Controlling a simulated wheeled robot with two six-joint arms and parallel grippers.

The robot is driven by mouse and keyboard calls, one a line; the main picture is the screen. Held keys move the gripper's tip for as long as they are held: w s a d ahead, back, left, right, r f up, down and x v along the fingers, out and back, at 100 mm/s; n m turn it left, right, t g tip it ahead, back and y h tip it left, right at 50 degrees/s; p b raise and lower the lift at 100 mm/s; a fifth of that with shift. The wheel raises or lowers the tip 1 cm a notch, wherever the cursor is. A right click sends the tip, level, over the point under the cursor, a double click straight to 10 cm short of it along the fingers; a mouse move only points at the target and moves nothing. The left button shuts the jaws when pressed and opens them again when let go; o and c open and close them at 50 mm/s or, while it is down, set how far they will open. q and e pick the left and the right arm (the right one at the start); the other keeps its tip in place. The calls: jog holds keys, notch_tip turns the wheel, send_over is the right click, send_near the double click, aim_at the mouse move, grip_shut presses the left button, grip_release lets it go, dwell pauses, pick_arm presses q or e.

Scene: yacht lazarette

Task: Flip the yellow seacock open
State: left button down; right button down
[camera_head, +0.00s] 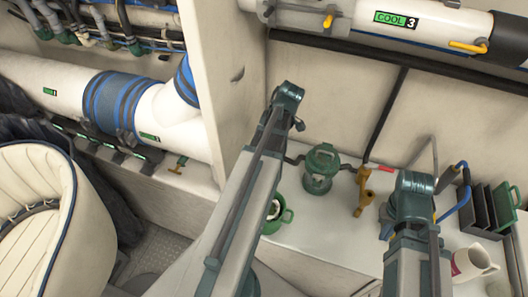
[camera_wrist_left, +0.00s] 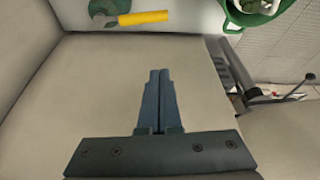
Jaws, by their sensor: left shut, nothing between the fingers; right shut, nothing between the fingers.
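The yellow seacock handle (camera_wrist_left: 143,17) shows at the top of the left wrist view. It lies roughly level across the picture, joined at its left end to a green round body (camera_wrist_left: 103,8) cut by the edge. My left gripper (camera_wrist_left: 160,72) is shut and empty, pointing toward it with a clear gap. In the head view my left arm hides the left gripper, and I cannot tell the same handle there. My right gripper (camera_head: 388,212) is mostly hidden by the right arm, low over the counter; it is shut and empty.
Pipes run above, one with a yellow lever (camera_head: 468,46). A cream seat (camera_head: 40,220) stands left.

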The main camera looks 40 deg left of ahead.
dwell(0.4)
pick_arm(q)
jog(key=b+x, duration=1.1)
jog(key=d, duration=0.1)
jog(key=w+d, duration=0.1)
jog(key=d, duration=0.2)
jog(key=shift+w+r+p, duration=0.1)
jog(key=shift+w+p, duration=0.25)
jog(key=shift+w, duration=0.05)
jog(key=shift+w+a, duration=0.1)
